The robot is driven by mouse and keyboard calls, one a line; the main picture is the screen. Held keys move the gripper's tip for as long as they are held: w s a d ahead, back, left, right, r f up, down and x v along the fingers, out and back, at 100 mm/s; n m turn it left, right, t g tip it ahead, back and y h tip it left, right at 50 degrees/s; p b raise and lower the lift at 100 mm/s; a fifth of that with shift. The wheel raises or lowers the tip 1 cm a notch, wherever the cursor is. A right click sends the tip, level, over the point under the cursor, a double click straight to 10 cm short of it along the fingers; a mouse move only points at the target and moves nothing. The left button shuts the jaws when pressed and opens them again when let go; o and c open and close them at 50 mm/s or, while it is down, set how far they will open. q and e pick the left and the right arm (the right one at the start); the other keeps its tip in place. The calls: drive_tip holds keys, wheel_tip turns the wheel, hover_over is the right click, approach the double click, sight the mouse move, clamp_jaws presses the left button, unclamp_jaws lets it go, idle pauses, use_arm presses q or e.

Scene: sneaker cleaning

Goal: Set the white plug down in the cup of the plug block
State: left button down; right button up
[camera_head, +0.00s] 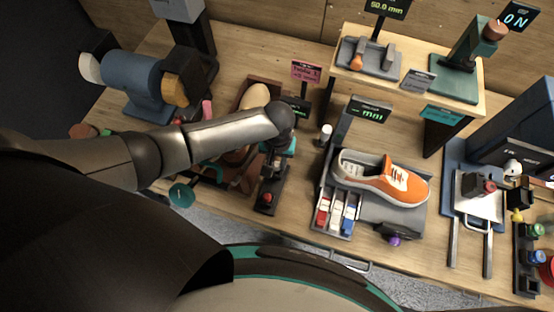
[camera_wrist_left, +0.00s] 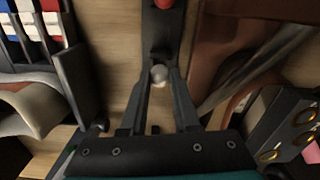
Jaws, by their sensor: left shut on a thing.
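The white plug shows in the left wrist view as a pale, round grey-white knob (camera_wrist_left: 159,75) between my left fingertips. My left gripper (camera_wrist_left: 158,82) is shut on it. The plug block (camera_wrist_left: 163,42) is a narrow dark block just beyond the fingertips, with a red plug (camera_wrist_left: 164,4) on it. In the head view the plug block (camera_head: 267,205) stands left of the shoe stand, and my left gripper (camera_head: 279,148) is over its far end. My wrist hides the white plug there. I cannot tell whether the plug touches its cup. My right gripper is not in view.
An orange and white sneaker (camera_head: 380,178) lies on a grey stand, with red, white and blue items (camera_head: 338,213) in front of it. A small white cylinder (camera_head: 326,131) stands left of the shoe. A brown tray (camera_head: 262,85) is behind my wrist. A raised wooden shelf (camera_head: 400,85) stands behind.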

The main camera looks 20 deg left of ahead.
sight(277, 165)
use_arm(q)
drive_tip(key=shift+f+b, duration=0.95)
drive_tip(key=shift+f, duration=0.4)
drive_tip(key=c, duration=0.6)
unclamp_jaws()
wheel_tip(277, 165, up, 15)
drive_tip(key=p, duration=0.2)
drive_tip(key=shift+r+p, duration=0.15)
drive_tip(key=shift+p, duration=0.15)
drive_tip(key=shift+s, duration=0.15)
